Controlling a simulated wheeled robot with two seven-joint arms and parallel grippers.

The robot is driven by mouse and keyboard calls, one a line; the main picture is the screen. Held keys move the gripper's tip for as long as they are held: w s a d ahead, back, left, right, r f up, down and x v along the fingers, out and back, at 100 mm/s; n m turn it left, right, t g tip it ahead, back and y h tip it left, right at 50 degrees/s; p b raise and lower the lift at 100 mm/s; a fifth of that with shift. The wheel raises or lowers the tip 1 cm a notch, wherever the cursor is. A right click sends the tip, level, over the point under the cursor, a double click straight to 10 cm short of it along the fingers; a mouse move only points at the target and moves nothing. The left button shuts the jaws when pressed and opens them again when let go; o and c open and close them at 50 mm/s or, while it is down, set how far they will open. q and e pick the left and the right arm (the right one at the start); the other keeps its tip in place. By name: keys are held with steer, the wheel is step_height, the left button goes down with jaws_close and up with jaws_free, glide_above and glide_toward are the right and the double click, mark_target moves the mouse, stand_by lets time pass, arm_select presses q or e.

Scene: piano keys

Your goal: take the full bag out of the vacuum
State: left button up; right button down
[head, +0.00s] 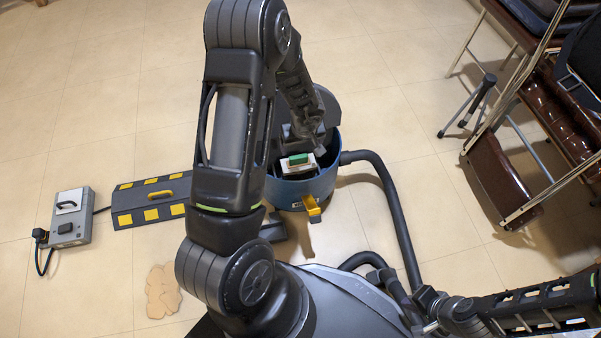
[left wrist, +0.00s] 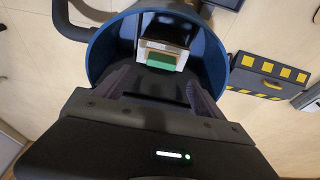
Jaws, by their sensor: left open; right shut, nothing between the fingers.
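The vacuum (head: 289,190) is a blue drum on the floor with its dark lid (head: 328,103) tipped open at the back. The drum's blue rim (left wrist: 222,60) also shows in the left wrist view. Inside sits the bag, with a pale collar (head: 290,169) and a green tab (head: 298,159); the tab also shows in the left wrist view (left wrist: 161,61). Its lower part is hidden. My left gripper (head: 308,143) is open over the drum, its fingers (left wrist: 162,88) apart near the tab, nothing between them. My right gripper (head: 384,280) is shut and empty, low near the hose.
A yellow latch (head: 312,208) sticks out of the drum's front. A dark hose (head: 392,205) curves from its right side. A black-and-yellow ramp (head: 150,200), a grey power box (head: 70,218) and a tan patch (head: 162,290) lie left. Stacked chairs (head: 500,180) stand right.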

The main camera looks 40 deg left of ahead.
mark_target(299, 157)
arm_select(q)
steer(key=shift+b+x, duration=0.75)
steer(key=shift+x, duration=0.6)
steer(key=b+x, duration=0.4)
steer(key=shift+s+d+f, duration=0.1)
steer(key=shift+s+f, duration=0.1)
steer(key=shift+f, duration=0.45)
steer(key=shift+c, duration=0.4)
jaws_close()
